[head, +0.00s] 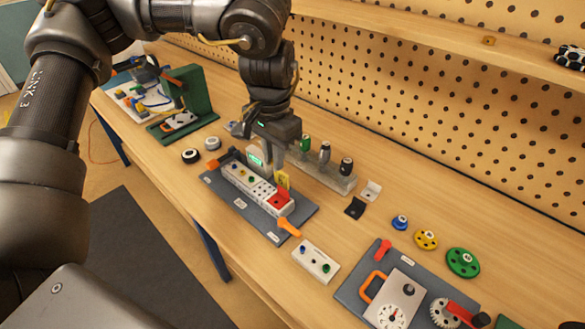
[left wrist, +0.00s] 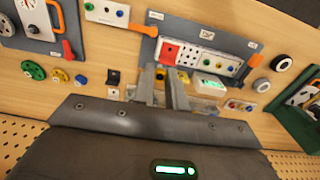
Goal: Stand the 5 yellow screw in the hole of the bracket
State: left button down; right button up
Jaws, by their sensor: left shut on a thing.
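My left gripper (head: 279,158) points down over the grey board in the middle of the bench. It is shut on a small yellow piece, the yellow screw (head: 283,180), whose shape is partly hidden and whose number I cannot read. In the left wrist view my left gripper's fingers (left wrist: 165,88) are close together, with a bit of yellow at their tips. A black bracket (head: 355,208) and a silver bracket (head: 371,190) lie on the bench to the right, apart from the gripper. Their holes are too small to make out. My right gripper is out of view.
A clear rack (head: 330,179) with several cylinders stands just behind the gripper. The grey board (head: 307,209) carries a white strip and a red block. A white block (head: 316,262) and colored wheels (head: 463,262) lie to the right. A pegboard (head: 400,100) closes the back.

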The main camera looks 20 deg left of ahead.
pick_arm(q)
jog(key=m, duration=0.2)
jog(key=shift+w+f+m, duration=0.15)
jog(key=shift+f+m, duration=0.25)
jog(key=w+a+f+m, duration=0.1)
jog(key=f+m, duration=0.3)
jog(key=m, duration=1)
jog(key=w+a+f+m, duration=0.1)
jog(key=f+m, duration=0.4)
jog(key=m, duration=0.9)
jog(key=shift+w+a+f+m, duration=0.15)
jog(key=shift+w+f+m, duration=0.2)
jog(key=shift+w, duration=0.45)
jog(key=shift+f, duration=0.1)
notch_tip(320, 180, down, 5)
jog(key=b, duration=0.5)
jog(key=shift+f+m+p, duration=0.15)
jog(key=shift+m+p, duration=0.1)
jog(key=shift+p, duration=0.5)
jog(key=shift+f, duration=0.65)
